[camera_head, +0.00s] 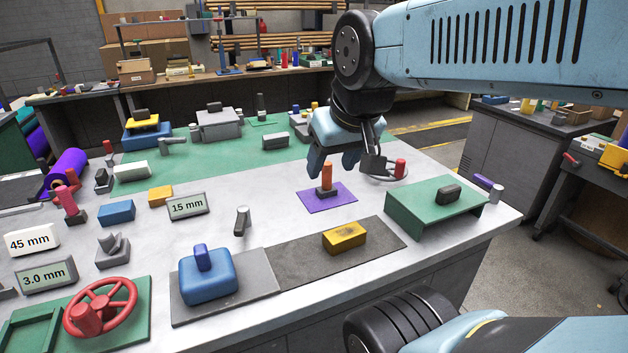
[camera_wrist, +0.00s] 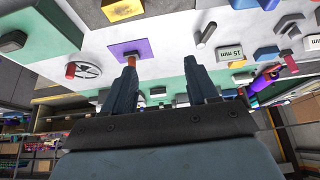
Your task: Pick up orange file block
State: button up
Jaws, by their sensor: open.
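An upright orange block (camera_head: 326,177) with a dark foot stands on a purple felt square (camera_head: 343,199) on the white bench top; I take it for the orange file block. My gripper (camera_head: 333,168) is open and empty, hanging just behind and above the block in the head view. In the wrist view the open fingers of my gripper (camera_wrist: 161,62) point towards the bench. The purple square (camera_wrist: 117,50) lies beyond the left fingertip there, and that fingertip partly hides the orange block (camera_wrist: 131,60).
A green raised platform (camera_head: 415,205) is at the right. A yellow block (camera_head: 344,237) lies on a dark mat in front. A grey bolt-like piece (camera_head: 242,220) stands to the left.

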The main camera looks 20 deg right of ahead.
aim_at(327, 190)
jog(key=z, duration=0.1)
jog(key=k, duration=0.5)
jog(key=z, duration=1.45)
jog(key=k, duration=0.8)
jog(key=u, duration=1)
jog(key=i, duration=1)
jog(key=z, duration=0.05)
